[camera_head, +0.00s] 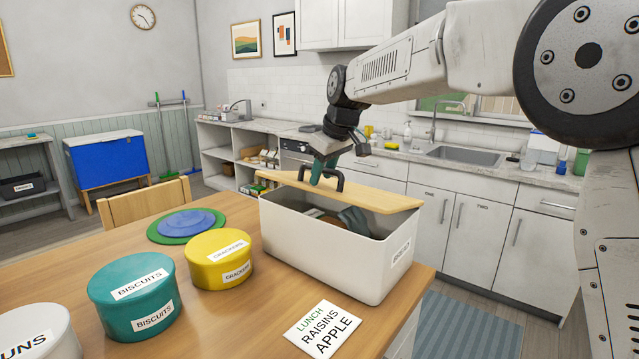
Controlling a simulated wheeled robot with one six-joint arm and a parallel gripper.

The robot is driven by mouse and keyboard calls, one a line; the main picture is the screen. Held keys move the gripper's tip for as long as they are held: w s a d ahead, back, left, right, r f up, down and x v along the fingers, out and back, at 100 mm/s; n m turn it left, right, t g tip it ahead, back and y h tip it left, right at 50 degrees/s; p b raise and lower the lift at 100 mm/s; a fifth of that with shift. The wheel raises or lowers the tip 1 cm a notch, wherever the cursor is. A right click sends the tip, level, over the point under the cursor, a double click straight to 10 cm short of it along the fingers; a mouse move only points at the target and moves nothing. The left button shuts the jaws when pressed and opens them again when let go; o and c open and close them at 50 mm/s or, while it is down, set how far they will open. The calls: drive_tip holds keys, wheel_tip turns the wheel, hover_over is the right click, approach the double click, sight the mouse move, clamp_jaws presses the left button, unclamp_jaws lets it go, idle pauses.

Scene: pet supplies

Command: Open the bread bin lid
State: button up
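The bread bin (325,259) is a long cream box on the wooden table. Its pale wooden lid (385,196) is partly off the opening, lying toward the far side, and the near part of the inside shows. The lid's left end looks raised above the rim. A dark arched handle (340,180) stands on the lid. My gripper (319,176), with teal fingers, reaches down over the handle and appears shut on its middle. The fingers hide that part of the handle. Dark grey and brown items (354,220) show inside the bin.
A yellow crackers tin (219,262), a teal biscuits tin (134,302) and a white tin (38,335) stand left of the bin. Blue and green plates (187,222) lie behind them. A lunch card (323,327) lies in front. A chair back (146,202) is beyond the table.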

drive_tip(key=shift+s+a+f+t+h, duration=0.2)
drive_tip(key=shift+s+a+f+t, duration=0.1)
drive_tip(key=shift+f, duration=0.25)
drive_tip(key=shift+s+a+f+t+h, duration=0.15)
drive_tip(key=shift+a+f+t+h, duration=0.1)
drive_tip(key=shift+f, duration=0.25)
drive_tip(key=shift+a, duration=0.1)
drive_tip(key=shift+w+d+v, duration=0.15)
drive_tip(key=shift+v, duration=1.35)
drive_tip(key=shift+w+d+v, duration=0.15)
drive_tip(key=shift+v, duration=1.35)
drive_tip(key=shift+w+d+v, duration=0.15)
drive_tip(key=shift+v, duration=1.35)
drive_tip(key=shift+r, duration=0.1)
